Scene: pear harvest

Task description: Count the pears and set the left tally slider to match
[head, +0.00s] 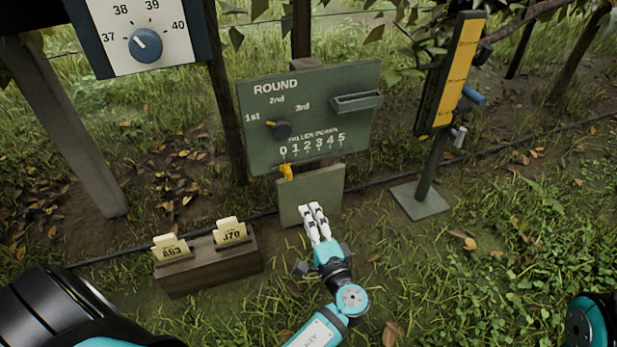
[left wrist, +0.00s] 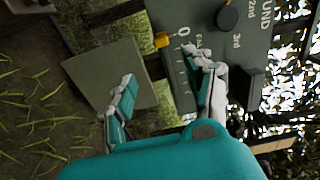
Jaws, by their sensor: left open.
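The green tally board (head: 360,80) stands in the middle of the head view. Its "FALLEN PEARS" scale runs from 0 to 5. The yellow slider (head: 286,172) hangs at the 0 end; it also shows beside the 0 in the left wrist view (left wrist: 162,40). My left gripper (head: 314,208) is open and empty, below and right of the slider, in front of the lower plate (head: 295,205). In the left wrist view its fingers (left wrist: 170,88) are spread, with the slider beyond them, apart from both. I can make out no pear for certain. My right gripper is out of view.
A round knob (head: 282,131) on the board has its yellow mark towards "1st". A small tray (head: 357,103) juts from the board. A wooden block (head: 210,268) with tags A63 and J70 stands left. A post with a yellow-faced panel (head: 458,70) stands right. A dial (head: 145,45) hangs upper left.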

